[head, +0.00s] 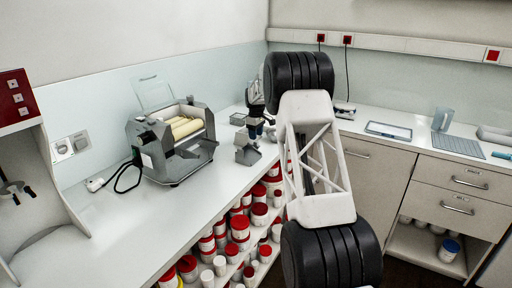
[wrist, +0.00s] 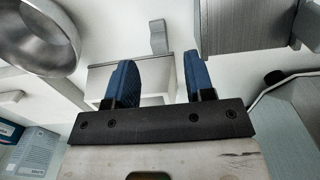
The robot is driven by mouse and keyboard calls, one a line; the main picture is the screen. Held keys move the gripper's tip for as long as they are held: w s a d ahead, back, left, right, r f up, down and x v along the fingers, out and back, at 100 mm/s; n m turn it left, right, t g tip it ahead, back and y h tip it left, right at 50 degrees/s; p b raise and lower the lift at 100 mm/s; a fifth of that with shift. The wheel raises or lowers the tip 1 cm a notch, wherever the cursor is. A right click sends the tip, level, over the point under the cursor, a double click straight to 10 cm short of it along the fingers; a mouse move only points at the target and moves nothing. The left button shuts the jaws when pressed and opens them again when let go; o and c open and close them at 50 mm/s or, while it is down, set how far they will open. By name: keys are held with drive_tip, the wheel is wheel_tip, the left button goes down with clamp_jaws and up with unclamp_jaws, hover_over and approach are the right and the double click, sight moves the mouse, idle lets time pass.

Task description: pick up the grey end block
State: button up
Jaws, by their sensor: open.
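My gripper (head: 258,130) is at the far end of the counter, partly hidden behind my own arm in the head view. In the wrist view my gripper (wrist: 160,78) has its two blue fingers apart, with nothing held between them. A small grey block (head: 247,153) stands on the counter just below and beside the fingers in the head view. In the wrist view a pale box-like piece (wrist: 153,78) lies beyond and between the fingers, with a grey upright tab (wrist: 158,38) behind it. I cannot tell which of these is the end block.
A round metal bowl (wrist: 40,38) is upper left in the wrist view. A small grey tray (head: 238,118) lies behind the block. Red-lidded tubs (head: 240,226) fill shelves below. The front counter is clear.

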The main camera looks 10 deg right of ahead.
sight(256, 142)
drive_tip(key=shift+f, duration=2.65)
clamp_jaws()
drive_tip(key=shift+r, duration=0.15)
drive_tip(key=shift+r, duration=1.5)
drive_tip(key=shift+s+r, duration=0.1)
drive_tip(key=shift+r, duration=0.1)
drive_tip(key=shift+s+a+r, duration=0.25)
drive_tip(key=shift+s, duration=2.35)
drive_tip(key=shift+s+a+r, duration=0.2)
drive_tip(key=shift+s+a, duration=0.1)
drive_tip(key=shift+s, duration=2.35)
drive_tip(key=shift+s+a+r, duration=0.25)
drive_tip(key=shift+s, duration=2.35)
